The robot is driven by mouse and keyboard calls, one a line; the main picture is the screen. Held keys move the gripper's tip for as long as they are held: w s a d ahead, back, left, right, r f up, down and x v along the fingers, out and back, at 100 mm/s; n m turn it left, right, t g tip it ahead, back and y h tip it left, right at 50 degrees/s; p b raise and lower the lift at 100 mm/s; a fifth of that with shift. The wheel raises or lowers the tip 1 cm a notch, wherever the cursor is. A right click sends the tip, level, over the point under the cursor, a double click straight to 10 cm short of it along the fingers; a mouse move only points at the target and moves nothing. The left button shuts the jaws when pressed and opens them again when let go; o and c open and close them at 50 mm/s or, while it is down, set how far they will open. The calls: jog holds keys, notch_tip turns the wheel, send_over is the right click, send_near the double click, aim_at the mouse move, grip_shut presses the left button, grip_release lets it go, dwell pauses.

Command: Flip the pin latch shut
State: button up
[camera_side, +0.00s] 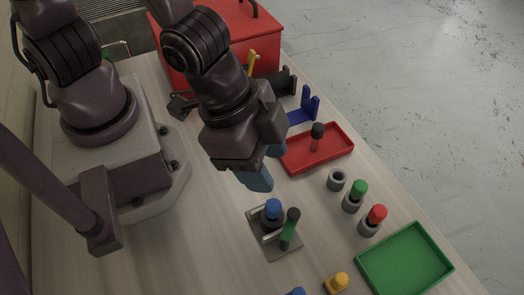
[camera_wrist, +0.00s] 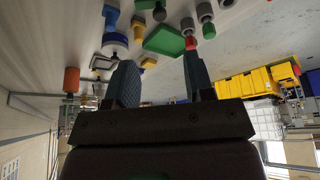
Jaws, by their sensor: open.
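A small grey plate (camera_side: 284,251) on the table carries a blue-topped post (camera_side: 273,209) and a tilted green lever with a black tip (camera_side: 289,230). Pale pins lie at the left of the plate. This looks like the pin latch; whether it is open or shut I cannot tell. My gripper (camera_side: 267,164) is above the table, up and to the left of the plate, apart from it. In the wrist view my gripper (camera_wrist: 160,74) shows two fingers spread apart with nothing between them. I cannot make out the latch surely in the wrist view.
A red tray (camera_side: 335,160) holds a black-topped peg. Grey sockets with green (camera_side: 357,190) and red (camera_side: 376,215) pegs stand to the right. A green tray (camera_side: 405,265) lies at lower right, a yellow knob (camera_side: 338,282) beside it. A red box (camera_side: 255,25) stands at the back.

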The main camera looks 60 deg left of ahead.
jog(key=shift+s+a+r, duration=0.1)
jog(key=shift+s+r, duration=0.05)
jog(key=shift+r, duration=0.15)
jog(key=m+g+y, duration=0.5)
jog(key=y, duration=0.2)
send_near(295, 214)
jog(key=x, duration=0.8)
jog(key=shift+a+f, duration=0.1)
jog(key=shift+f, duration=0.3)
